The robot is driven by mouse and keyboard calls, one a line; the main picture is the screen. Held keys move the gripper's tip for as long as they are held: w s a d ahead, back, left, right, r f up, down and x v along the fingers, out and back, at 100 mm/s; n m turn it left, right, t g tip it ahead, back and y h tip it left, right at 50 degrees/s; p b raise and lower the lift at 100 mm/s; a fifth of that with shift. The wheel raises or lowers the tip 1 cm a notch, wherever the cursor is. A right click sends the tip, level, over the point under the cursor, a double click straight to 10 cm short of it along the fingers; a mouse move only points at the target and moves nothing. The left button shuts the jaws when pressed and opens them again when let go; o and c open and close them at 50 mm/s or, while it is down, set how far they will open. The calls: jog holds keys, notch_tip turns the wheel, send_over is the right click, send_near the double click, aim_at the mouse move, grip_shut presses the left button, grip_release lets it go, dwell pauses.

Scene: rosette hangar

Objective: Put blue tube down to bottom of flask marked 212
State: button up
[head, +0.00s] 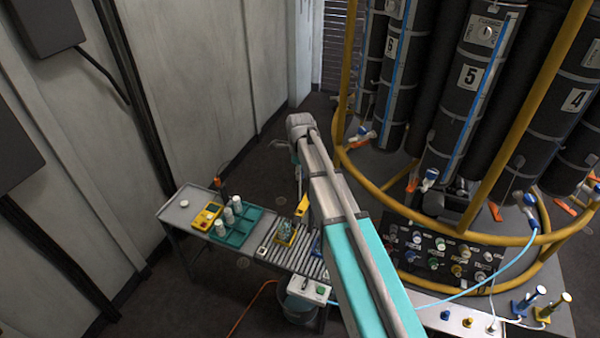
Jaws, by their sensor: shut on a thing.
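The light blue tube (483,283) runs from a spigot on the bottle frame at right, droops, and passes behind my arm. Its far end is hidden. My gripper (300,187) hangs at the end of my arm, small and partly hidden, above the narrow bench. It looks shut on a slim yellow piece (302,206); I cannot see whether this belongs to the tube. Below and left of it, small clear flasks stand in a yellow rack (278,239). Their numbers are too small to read, so I cannot tell which is 212.
The bench has a teal tray (246,229) with white bottles, a yellow meter (207,216) and a roller section. A blue item (316,245) sits partly behind my arm. A bucket (297,312) stands below. The yellow-railed bottle frame (450,236) fills the right.

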jog(key=shift+r, duration=0.2)
notch_tip(320, 180, up, 12)
jog(key=p, duration=1.2)
jog(key=shift+r, duration=0.15)
dwell(1.6)
dwell(0.5)
jog(key=d+f+n+b, duration=0.3)
jog(key=f+b, duration=0.7)
jog(key=d+f+n+b, duration=0.3)
jog(key=f+b, duration=0.7)
jog(key=d+f+n+b, duration=0.3)
jog(key=d+f+b, duration=0.1)
jog(key=f+b, duration=0.6)
jog(key=shift+s+f+b, duration=0.3)
jog(key=shift+s+f, duration=0.05)
jog(key=shift+f, duration=0.25)
jog(key=shift+d, duration=0.1)
jog(key=shift+f, duration=0.15)
